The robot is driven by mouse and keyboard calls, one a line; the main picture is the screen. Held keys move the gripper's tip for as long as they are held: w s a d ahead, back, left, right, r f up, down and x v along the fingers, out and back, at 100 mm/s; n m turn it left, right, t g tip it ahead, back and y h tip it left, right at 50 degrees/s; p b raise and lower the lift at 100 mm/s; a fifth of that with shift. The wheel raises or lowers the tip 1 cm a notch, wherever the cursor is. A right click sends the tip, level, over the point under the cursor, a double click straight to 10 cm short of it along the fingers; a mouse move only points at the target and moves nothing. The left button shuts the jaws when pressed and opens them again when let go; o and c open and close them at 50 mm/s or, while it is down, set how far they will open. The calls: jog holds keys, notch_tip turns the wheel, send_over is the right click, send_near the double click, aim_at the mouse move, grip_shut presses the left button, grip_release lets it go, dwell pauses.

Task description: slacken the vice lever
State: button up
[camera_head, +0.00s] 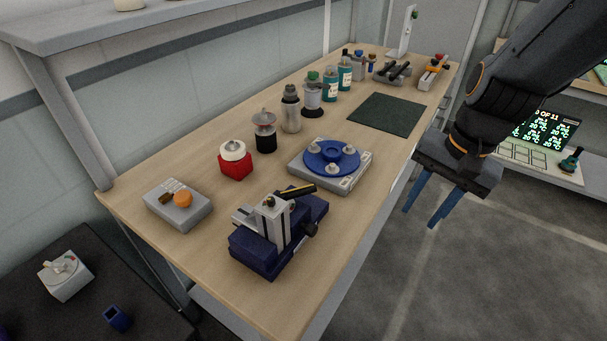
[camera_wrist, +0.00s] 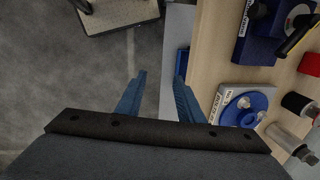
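The vice (camera_head: 277,233) is a dark blue block with a grey metal jaw, at the near end of the wooden bench. Its lever (camera_head: 297,191) is a dark bar with a yellowish stripe, lying across the top of the vice. In the wrist view the vice (camera_wrist: 266,35) is at the upper right, partly cut off by the frame edge, and the lever (camera_wrist: 298,36) shows beside it. My gripper (camera_head: 419,218) has two blue fingers, open and empty. It hangs beyond the bench's right edge, over the floor, well apart from the vice.
A blue round turntable (camera_head: 331,157) on a grey base stands behind the vice. A red button unit (camera_head: 235,161) and a grey box with an orange knob (camera_head: 178,204) stand to the left. Several bottles (camera_head: 330,84) line the back. The floor (camera_head: 450,270) beside the bench is clear.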

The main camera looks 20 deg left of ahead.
aim_at(308, 187)
jog(key=a+r+m+g+y+p, duration=0.1)
jog(key=a+r+m+y+p, duration=0.4)
jog(key=a, duration=1.3)
jog(key=a+f+h, duration=0.1)
jog(key=a+f+h+b, duration=0.1)
jog(key=a, duration=0.1)
jog(key=shift+a+f+m, duration=0.3)
jog(key=shift+f+m, duration=0.1)
jog(key=shift+x, duration=0.75)
jog(key=shift+c, duration=0.3)
grip_shut()
